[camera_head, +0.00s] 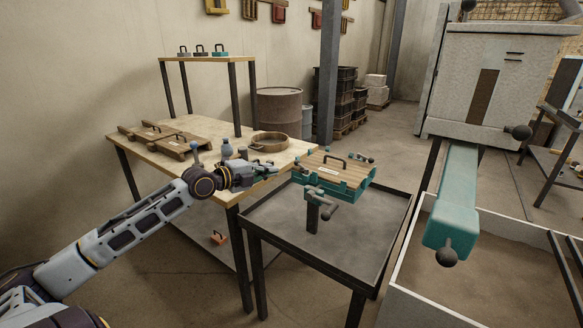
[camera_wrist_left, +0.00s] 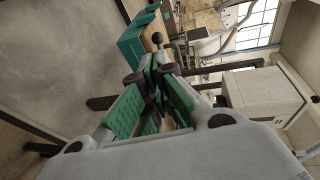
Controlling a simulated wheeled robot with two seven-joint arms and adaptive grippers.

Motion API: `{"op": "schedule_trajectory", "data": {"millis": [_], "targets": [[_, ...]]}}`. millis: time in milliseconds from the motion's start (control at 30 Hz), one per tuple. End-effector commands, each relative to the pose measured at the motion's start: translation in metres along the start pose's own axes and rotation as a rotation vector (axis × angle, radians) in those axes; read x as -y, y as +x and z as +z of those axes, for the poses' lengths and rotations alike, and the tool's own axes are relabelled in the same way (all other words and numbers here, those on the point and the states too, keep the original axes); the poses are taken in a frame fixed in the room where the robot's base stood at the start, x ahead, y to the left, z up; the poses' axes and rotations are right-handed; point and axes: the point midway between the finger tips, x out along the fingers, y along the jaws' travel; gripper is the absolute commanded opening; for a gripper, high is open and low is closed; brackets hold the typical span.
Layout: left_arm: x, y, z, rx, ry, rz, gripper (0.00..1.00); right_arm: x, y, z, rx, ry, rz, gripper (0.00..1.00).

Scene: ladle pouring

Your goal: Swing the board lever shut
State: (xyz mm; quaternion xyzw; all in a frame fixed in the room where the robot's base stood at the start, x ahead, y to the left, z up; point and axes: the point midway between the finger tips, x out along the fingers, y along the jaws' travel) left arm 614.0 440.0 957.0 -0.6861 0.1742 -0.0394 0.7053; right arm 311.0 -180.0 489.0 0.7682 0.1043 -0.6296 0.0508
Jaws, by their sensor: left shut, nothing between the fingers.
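A teal fixture (camera_head: 352,192) holds a slatted wooden board (camera_head: 325,169) with a black handle on top. A short lever (camera_head: 362,158) shows at its back edge, and a grey crank-like clamp (camera_head: 322,196) is at its front. I cannot tell which of these is the board lever. My left gripper (camera_head: 272,171) is shut and empty, just left of the fixture and apart from it. In the left wrist view its green-padded fingers (camera_wrist_left: 152,75) come together, with a dark ball knob (camera_wrist_left: 157,38) and a teal part (camera_wrist_left: 137,42) beyond them. My right gripper is not in view.
The fixture stands on a grey metal table (camera_head: 280,228). A wooden table (camera_head: 190,128) at the left carries boards and a round pan (camera_head: 269,142). A teal beam (camera_head: 456,195) with ball knobs juts forward at the right, above a pale-walled bin (camera_head: 430,312).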

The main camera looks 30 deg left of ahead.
Motion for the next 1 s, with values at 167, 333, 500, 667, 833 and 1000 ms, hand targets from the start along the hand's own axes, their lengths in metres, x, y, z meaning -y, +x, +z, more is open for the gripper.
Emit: {"op": "schedule_trajectory", "data": {"millis": [167,333,500,667,833,1000], "targets": [[0.001,0.009,0.000,0.000,0.002,-0.002,0.00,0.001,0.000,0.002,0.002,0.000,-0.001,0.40],[0.001,0.016,0.001,0.001,0.002,-0.001,0.00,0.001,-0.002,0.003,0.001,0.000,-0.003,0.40],[0.001,0.021,0.001,0.001,0.001,-0.002,0.00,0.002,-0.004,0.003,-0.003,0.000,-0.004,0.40],[0.001,0.027,0.001,0.001,0.000,-0.002,0.00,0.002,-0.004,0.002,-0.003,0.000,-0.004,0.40],[0.001,0.033,0.001,0.001,0.001,-0.001,0.00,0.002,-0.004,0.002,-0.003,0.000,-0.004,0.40],[0.001,0.038,0.001,0.001,0.003,-0.001,0.00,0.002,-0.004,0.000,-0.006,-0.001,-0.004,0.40]]}}
